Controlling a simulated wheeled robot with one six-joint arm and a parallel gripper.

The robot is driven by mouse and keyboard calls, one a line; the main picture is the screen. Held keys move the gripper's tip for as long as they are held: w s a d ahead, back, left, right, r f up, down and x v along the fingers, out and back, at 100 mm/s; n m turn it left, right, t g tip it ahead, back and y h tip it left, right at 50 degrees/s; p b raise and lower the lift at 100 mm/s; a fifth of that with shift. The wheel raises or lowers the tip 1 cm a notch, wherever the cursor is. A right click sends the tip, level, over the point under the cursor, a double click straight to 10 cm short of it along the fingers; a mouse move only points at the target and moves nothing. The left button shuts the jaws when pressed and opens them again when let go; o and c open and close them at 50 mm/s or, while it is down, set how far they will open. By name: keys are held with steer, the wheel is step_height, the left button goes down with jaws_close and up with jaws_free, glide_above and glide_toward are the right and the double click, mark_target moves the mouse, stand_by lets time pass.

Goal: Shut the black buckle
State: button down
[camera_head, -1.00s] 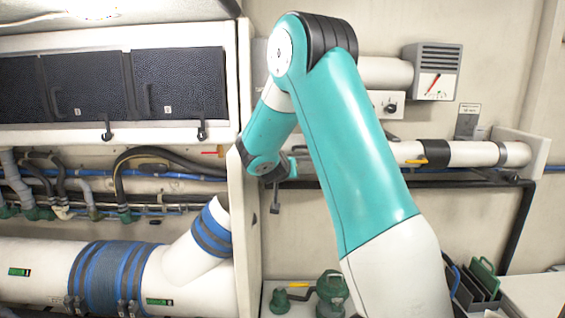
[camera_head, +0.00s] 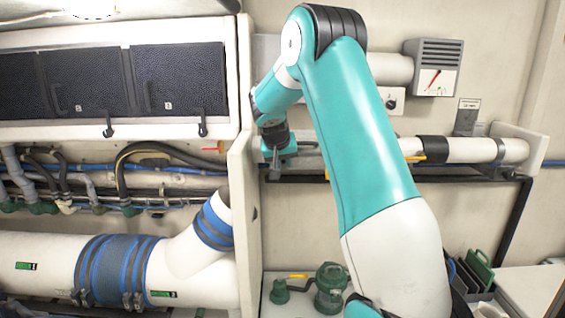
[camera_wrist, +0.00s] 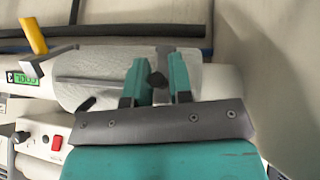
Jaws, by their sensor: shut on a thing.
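My gripper (camera_head: 276,168) is in front of the left part of the white pipe (camera_head: 460,150) on the back wall, just right of the cabinet's side panel. The arm partly covers this spot. In the wrist view the two teal fingers of my gripper (camera_wrist: 157,90) close on a small black part (camera_wrist: 157,79), which looks like the black buckle. The rest of the buckle is hidden or too small to make out. Behind the fingers a pale grey sleeve (camera_wrist: 187,72) wraps the pipe.
A yellow-handled valve (camera_wrist: 33,37) and a box with a red button (camera_wrist: 56,143) lie left in the wrist view. The cabinet side panel (camera_head: 241,200) stands close left of my gripper. A green pump (camera_head: 331,288) is below. The wall at right is bare.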

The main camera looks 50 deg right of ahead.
steer(key=shift+s+d+r, duration=0.1)
steer(key=shift+d, duration=0.05)
steer(key=c, duration=1.1)
jaws_free()
steer(key=shift+d, duration=0.1)
steer(key=shift+a, duration=0.2)
steer(key=shift+a+r+b, duration=0.2)
steer(key=shift+r+b, duration=0.05)
steer(key=shift+b, duration=0.1)
steer(key=b+v, duration=0.4)
steer(key=v, duration=1.2)
steer(key=shift+s+a+r+b, duration=0.15)
steer(key=shift+r+b, duration=0.1)
steer(key=shift+b, duration=0.05)
